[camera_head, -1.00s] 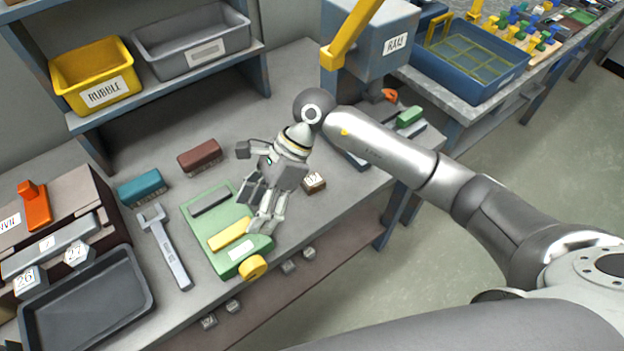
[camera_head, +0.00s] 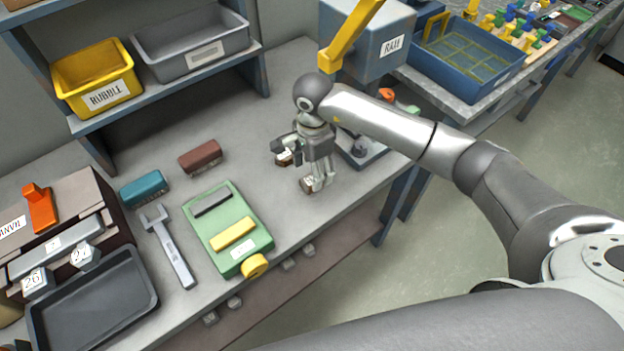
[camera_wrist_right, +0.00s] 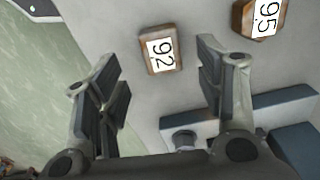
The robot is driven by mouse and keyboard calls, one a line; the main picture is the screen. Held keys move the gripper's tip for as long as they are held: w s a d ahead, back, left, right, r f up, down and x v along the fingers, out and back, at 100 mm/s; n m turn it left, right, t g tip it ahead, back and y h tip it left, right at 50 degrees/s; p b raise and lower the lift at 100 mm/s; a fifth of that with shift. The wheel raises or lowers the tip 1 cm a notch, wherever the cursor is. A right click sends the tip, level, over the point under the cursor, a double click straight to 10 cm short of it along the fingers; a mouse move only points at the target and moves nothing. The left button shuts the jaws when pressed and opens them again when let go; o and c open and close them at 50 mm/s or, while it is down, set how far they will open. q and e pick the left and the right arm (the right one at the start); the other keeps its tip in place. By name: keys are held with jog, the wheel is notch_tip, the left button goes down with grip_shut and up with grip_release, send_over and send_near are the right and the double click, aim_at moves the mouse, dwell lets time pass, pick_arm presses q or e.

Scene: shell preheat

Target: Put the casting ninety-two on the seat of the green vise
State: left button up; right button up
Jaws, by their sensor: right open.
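The casting ninety-two (camera_wrist_right: 162,50) is a small brown block with a white "92" label. In the right wrist view it lies on the bench ahead of my right gripper (camera_wrist_right: 155,90), in line with the gap between its open fingers. In the head view the open right gripper (camera_head: 302,166) is low over the bench, right of the green vise, and partly hides the castings. The green vise (camera_head: 222,218) lies on the bench with a dark bar, a yellow bar and a yellow knob. Nothing rests between its bars. My left gripper is out of view.
A casting marked 95 (camera_wrist_right: 262,18) lies beside ninety-two, beyond the right finger in the wrist view. A wrench (camera_head: 168,246), a teal block (camera_head: 144,188) and a dark red block (camera_head: 201,157) lie around the vise. A dark tray (camera_head: 92,302) is at the left.

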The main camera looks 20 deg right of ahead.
aim_at(306, 181)
notch_tip(306, 181, down, 4)
jog(key=shift+w+a+p, duration=0.1)
jog(key=shift+w+p, duration=0.05)
jog(key=shift+p, duration=0.3)
jog(key=c, duration=1.3)
jog(key=shift+o, duration=0.2)
jog(key=shift+r, duration=0.15)
